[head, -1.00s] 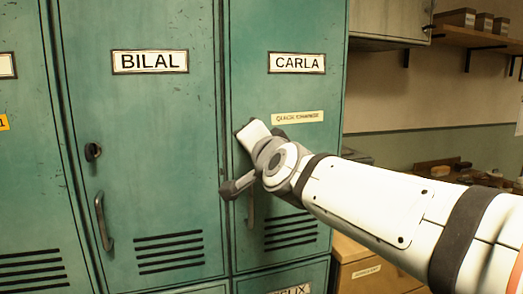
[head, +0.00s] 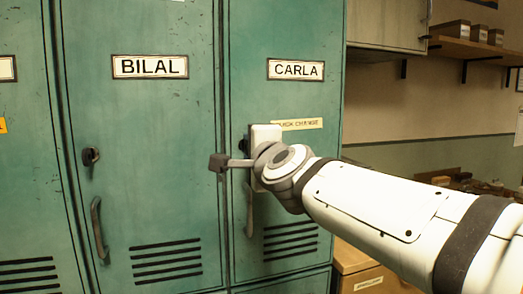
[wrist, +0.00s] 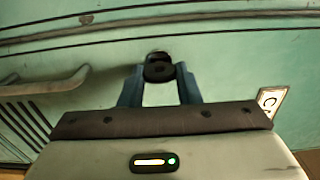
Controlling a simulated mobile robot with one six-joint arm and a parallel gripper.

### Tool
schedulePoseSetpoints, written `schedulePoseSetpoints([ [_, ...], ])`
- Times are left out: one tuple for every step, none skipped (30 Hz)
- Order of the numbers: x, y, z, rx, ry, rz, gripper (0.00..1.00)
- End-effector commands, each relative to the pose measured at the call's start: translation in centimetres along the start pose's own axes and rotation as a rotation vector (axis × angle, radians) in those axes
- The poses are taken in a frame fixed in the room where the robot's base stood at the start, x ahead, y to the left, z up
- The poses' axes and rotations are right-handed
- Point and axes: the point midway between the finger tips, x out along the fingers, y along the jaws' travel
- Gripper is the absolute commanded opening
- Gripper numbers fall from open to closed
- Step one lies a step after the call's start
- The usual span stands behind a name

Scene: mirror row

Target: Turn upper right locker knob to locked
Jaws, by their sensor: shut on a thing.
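The upper right locker (head: 285,100) is teal, has a CARLA label and is closed. Its dark knob (wrist: 158,68) shows in the wrist view between the two blue fingers of my gripper (wrist: 159,80). The fingers are shut on the knob from both sides. In the head view my gripper (head: 247,145) is at the door's left edge, below the label, with its white body upright. There the knob is mostly hidden behind my gripper. I cannot tell which way the knob points.
The locker's handle (head: 249,210) hangs just below my gripper; it also shows at the left of the wrist view (wrist: 45,85). The BILAL locker (head: 150,190) is to the left, with its own knob (head: 90,156) and handle (head: 98,228). A wooden cabinet (head: 362,275) stands at lower right.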

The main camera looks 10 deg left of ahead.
Motion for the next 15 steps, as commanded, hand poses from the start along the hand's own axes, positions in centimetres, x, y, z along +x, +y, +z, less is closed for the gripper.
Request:
schedulePoseSetpoints([
  [0.01,0.04,-0.1,0.006,0.003,0.0,0.07],
  [0.01,0.04,-0.1,0.008,0.003,0.0,0.07],
  [0.02,0.04,-0.1,0.011,0.003,0.0,0.07],
  [0.02,0.04,-0.1,0.012,0.003,0.0,0.07],
  [0.02,0.04,-0.09,0.013,0.003,0.0,0.07],
  [0.02,0.04,-0.09,0.013,0.003,0.0,0.07],
  [0.02,0.04,-0.09,0.014,0.003,0.0,0.07],
  [0.02,0.04,-0.09,0.014,0.003,0.0,0.07],
  [0.01,0.04,-0.08,0.014,0.002,0.0,0.07],
  [0.01,0.04,-0.08,0.014,0.002,0.0,0.07],
  [0.01,0.04,-0.08,0.014,0.002,0.0,0.07],
  [0.01,0.04,-0.07,0.014,0.002,0.0,0.07],
  [0.01,0.04,-0.07,0.014,0.002,0.0,0.07],
  [0.01,0.04,-0.07,0.013,0.002,0.0,0.07],
  [0.01,0.04,-0.06,0.013,0.002,0.0,0.32],
])
